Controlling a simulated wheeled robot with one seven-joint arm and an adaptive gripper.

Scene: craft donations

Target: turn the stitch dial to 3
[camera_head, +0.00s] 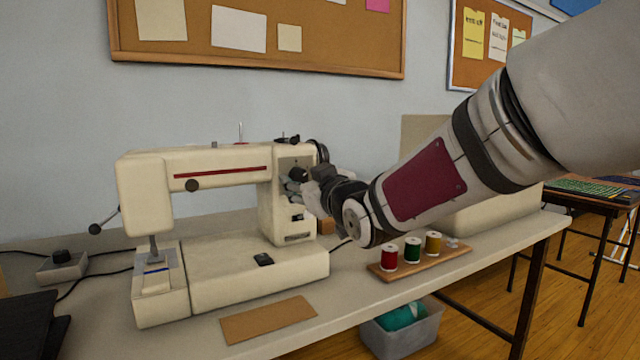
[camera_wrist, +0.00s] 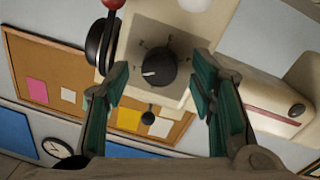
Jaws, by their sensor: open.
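The cream sewing machine (camera_head: 225,270) stands on the table, with the black stitch dial (camera_head: 298,174) on its right column. In the wrist view the round dial (camera_wrist: 160,66) sits on a dark square plate with small marks around it, too small to read surely. A white pointer line on the dial points left and slightly down in that view. My gripper (camera_head: 296,188) is at the column, partly hiding the dial panel. In the wrist view my gripper (camera_wrist: 155,88) is open, its green-padded fingers on either side of the dial with visible gaps.
A black handwheel (camera_wrist: 98,45) is close beside my left finger in the wrist view. A wooden tray (camera_head: 455,256) with thread spools, including a red one (camera_head: 389,258), lies below my arm. A brown card (camera_head: 268,319) lies in front of the machine.

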